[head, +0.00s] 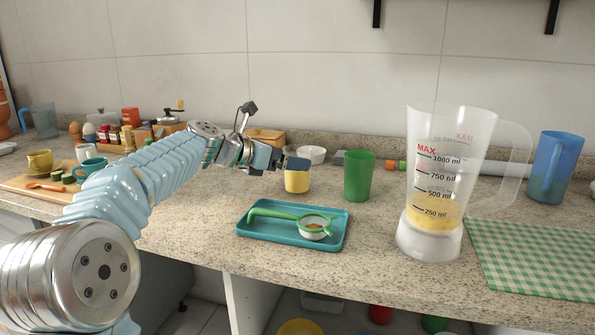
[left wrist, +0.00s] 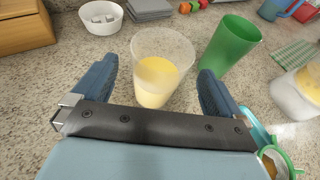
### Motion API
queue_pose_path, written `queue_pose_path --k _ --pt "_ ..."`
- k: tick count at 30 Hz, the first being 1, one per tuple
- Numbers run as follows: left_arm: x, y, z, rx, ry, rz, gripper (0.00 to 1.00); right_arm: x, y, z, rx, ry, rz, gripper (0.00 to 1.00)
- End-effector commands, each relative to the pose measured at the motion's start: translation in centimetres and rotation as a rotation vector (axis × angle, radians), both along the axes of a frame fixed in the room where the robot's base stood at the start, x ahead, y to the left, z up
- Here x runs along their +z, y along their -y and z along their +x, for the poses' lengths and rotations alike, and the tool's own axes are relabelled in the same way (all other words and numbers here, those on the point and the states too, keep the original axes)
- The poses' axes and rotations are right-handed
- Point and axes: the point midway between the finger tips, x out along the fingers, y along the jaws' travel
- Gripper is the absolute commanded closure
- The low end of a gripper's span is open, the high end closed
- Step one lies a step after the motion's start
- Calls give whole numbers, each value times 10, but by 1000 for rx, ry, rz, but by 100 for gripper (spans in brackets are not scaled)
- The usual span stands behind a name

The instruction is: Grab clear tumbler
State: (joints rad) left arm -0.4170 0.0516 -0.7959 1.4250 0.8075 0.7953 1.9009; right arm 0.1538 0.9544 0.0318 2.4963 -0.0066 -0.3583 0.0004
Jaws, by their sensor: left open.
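The clear tumbler (head: 297,182) holds a yellow content and stands on the speckled counter, behind the teal tray. In the left wrist view the clear tumbler (left wrist: 160,66) stands upright between and just ahead of the two blue fingers. My left gripper (head: 282,163) is at the tumbler and partly covers its top in the head view. In the left wrist view my left gripper (left wrist: 160,85) is open, with its fingers on either side of the tumbler's near part. I cannot tell whether either finger touches it. My right gripper is not in view.
A green cup (head: 359,176) stands close to the right of the tumbler. A teal tray (head: 257,233) with a green-handled strainer (head: 313,227) lies in front. A blender jug (head: 440,185) stands further right. A white bowl (head: 312,154) and wooden box (left wrist: 22,27) are behind.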

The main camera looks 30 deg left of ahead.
Motion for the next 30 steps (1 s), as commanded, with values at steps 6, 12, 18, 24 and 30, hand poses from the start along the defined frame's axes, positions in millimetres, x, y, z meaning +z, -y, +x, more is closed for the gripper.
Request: queue_pose_path --k 6,12,18,24,30 --pt "-11 10 30 0 -3 2 0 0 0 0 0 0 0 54" --pt "-13 12 35 0 -1 -1 0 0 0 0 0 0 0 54" --pt "-13 12 35 0 -1 -1 17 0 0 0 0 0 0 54" --pt "-13 12 35 0 -1 -1 48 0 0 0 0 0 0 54" --pt "-12 12 35 0 -1 -1 54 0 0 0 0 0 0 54"
